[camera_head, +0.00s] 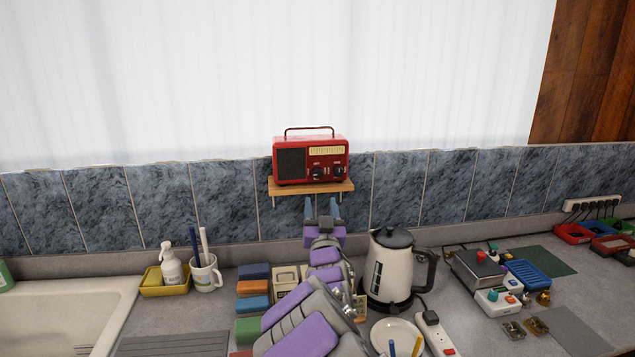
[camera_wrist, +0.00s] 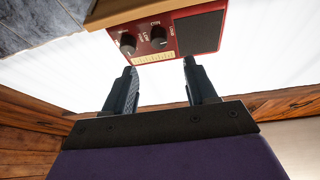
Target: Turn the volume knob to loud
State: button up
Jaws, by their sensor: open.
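A red radio (camera_head: 310,160) with a dark speaker grille stands on a small wooden shelf (camera_head: 285,189). Two black knobs sit on the right of its front, a left knob (camera_head: 317,173) and a right knob (camera_head: 338,171). The wrist view shows the radio upside down (camera_wrist: 178,48), with one knob (camera_wrist: 128,43) and another (camera_wrist: 158,37). Their labels are too small to read, so I cannot tell which is volume. My gripper (camera_head: 322,205) is open and empty, pointing up just below the shelf in the head view. Its fingertips (camera_wrist: 160,68) appear apart from the knobs.
On the counter, a kettle (camera_head: 392,270) stands right of my arm, with a plate (camera_head: 397,334) and power strip (camera_head: 436,336) in front. Colored blocks (camera_head: 253,288) and a mug (camera_head: 206,274) are left. A sink (camera_head: 60,305) is far left. Curtain and tiles back the shelf.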

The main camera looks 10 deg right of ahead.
aim_at(317, 176)
jog(key=b+x, duration=0.1)
jog(key=x, duration=0.8)
jog(key=shift+w+d, duration=0.1)
jog(key=shift+w, duration=0.25)
jog(key=shift+w+r, duration=0.3)
jog(key=shift+w, duration=0.05)
jog(key=c, duration=1)
